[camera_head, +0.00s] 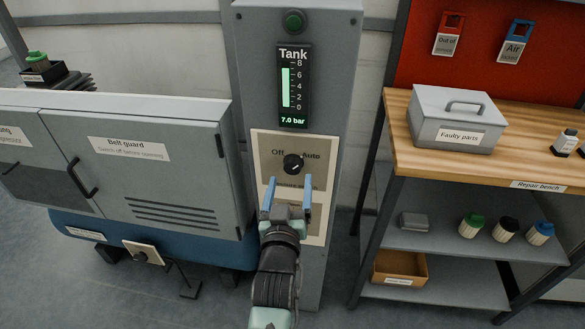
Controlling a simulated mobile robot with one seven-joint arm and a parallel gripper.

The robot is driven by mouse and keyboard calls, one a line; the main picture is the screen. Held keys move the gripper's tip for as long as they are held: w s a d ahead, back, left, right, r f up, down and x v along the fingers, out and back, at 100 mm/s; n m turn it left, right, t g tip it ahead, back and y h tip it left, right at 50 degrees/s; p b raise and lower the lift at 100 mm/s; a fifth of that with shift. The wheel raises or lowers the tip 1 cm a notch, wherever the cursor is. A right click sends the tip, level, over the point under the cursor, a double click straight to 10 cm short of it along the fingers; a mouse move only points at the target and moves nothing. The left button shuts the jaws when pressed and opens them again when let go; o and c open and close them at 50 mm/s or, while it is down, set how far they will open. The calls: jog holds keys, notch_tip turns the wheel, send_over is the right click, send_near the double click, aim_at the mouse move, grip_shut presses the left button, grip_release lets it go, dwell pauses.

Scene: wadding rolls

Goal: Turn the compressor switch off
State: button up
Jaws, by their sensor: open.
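The compressor switch is a round black knob (293,164) on a beige plate (265,146) on the grey post. My gripper (287,193) is open and empty, just below the knob. Its two blue fingers point up at the plate, one on each side below the knob. My gripper hides part of the plate's lower text.
A tank gauge (294,88) reads 7.0 bar, with a green lamp (293,21) above it. The grey belt guard cabinet (190,172) stands close at the left. The repair bench (400,131) with a faulty parts box (452,119) stands at the right. Floor shows between post and bench.

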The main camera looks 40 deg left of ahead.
aim_at(293, 170)
jog(key=shift+b+x, duration=0.4)
jog(key=shift+x, duration=1.9)
grip_shut()
